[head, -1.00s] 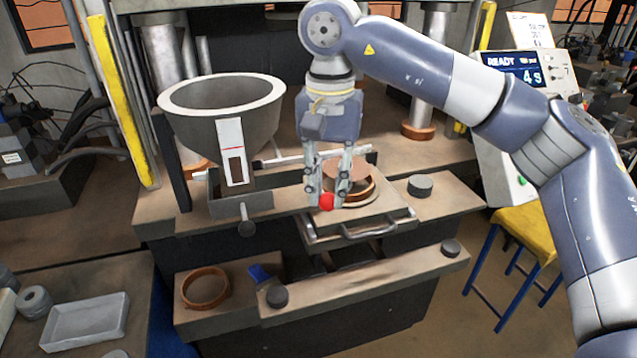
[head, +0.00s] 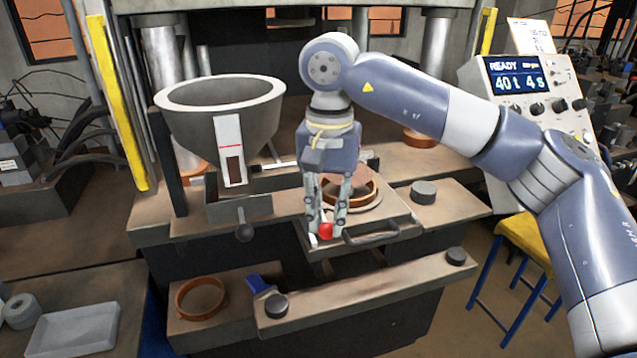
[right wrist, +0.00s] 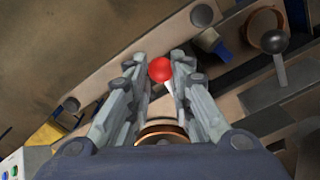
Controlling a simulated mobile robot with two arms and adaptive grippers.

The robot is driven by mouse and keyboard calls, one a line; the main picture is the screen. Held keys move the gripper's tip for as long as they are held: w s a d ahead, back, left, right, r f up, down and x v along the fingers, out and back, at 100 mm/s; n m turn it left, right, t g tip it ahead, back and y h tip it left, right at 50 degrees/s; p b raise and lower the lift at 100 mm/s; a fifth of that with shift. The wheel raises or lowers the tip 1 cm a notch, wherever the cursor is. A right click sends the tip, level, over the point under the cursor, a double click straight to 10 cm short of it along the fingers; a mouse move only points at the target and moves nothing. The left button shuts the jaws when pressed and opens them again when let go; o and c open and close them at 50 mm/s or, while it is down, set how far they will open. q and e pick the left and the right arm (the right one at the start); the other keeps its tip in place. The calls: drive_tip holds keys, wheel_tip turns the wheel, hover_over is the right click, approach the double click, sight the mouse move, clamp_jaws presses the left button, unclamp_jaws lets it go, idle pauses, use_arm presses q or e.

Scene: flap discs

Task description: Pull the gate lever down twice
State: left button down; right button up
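The gate lever's red ball knob (head: 325,231) is between the fingertips of my right gripper (head: 327,226), below and right of the grey hopper (head: 265,125). In the right wrist view, the red knob (right wrist: 160,69) sits between the two fingertips, which appear to touch it on both sides. A short pale piece of the lever rod shows beside the knob; most of the lever is hidden by the gripper. A pale horizontal bar (head: 278,165) runs from the hopper's gate box behind the gripper. My left gripper is not in view.
A brown ring mould (head: 370,195) sits on a plate with a handle (head: 372,234), close beside the gripper. A black-knobbed handle (head: 244,233) sticks out under the hopper. The control box (head: 530,85) reads READY, 40 t, 4 s. Another brown ring (head: 201,297) lies on the lower shelf.

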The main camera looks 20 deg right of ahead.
drive_tip(key=shift+r, duration=0.1)
wheel_tip(320, 180, up, 10)
drive_tip(key=p, duration=0.7)
drive_tip(key=shift+p, duration=0.3)
drive_tip(key=shift+d, duration=0.1)
idle(0.4)
